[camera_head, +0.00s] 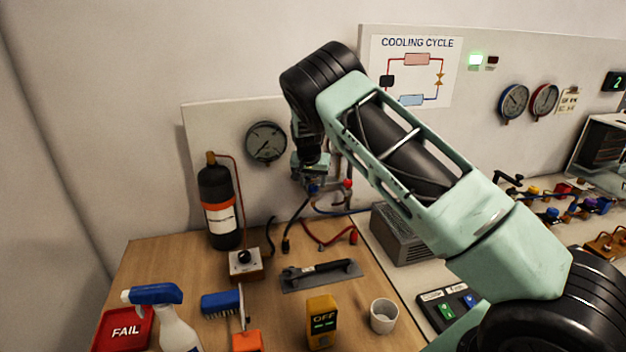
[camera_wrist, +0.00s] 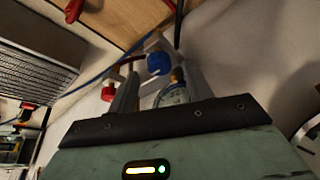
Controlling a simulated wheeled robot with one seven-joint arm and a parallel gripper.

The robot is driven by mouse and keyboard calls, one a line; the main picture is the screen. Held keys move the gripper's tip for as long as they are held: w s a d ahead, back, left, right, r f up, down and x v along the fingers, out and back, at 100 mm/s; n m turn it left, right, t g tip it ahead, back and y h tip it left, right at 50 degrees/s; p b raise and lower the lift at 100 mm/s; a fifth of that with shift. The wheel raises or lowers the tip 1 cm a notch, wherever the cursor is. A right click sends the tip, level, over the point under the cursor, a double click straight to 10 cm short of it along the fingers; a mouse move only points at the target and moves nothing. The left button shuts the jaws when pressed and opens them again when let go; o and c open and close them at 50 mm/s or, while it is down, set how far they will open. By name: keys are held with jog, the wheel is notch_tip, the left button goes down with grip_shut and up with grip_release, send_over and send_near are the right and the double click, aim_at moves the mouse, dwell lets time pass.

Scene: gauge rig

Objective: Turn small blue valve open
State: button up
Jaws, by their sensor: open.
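The small blue valve (camera_wrist: 158,63) shows in the wrist view as a round blue knob just beyond and between my fingertips. In the head view the blue valve (camera_head: 313,189) is a small blue spot right below my gripper, partly hidden. My gripper (camera_wrist: 158,82) is open, with its fingers pointing at the valve manifold. In the head view my gripper (camera_head: 311,170) hangs in front of the wall panel. I cannot tell whether the fingers touch the knob. A red valve (camera_wrist: 108,93) sits beside the left finger; it also shows in the head view (camera_head: 348,184).
Blue, red and black hoses run near the manifold. A grey ribbed box (camera_head: 402,235) stands to the right. A black bottle (camera_head: 220,205) and a round gauge (camera_head: 266,143) are to the left. A cup (camera_head: 384,316), yellow meter (camera_head: 321,321) and spray bottle (camera_head: 170,318) stand in front.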

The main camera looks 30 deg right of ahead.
jog(key=shift+x, duration=0.95)
jog(key=c, duration=1)
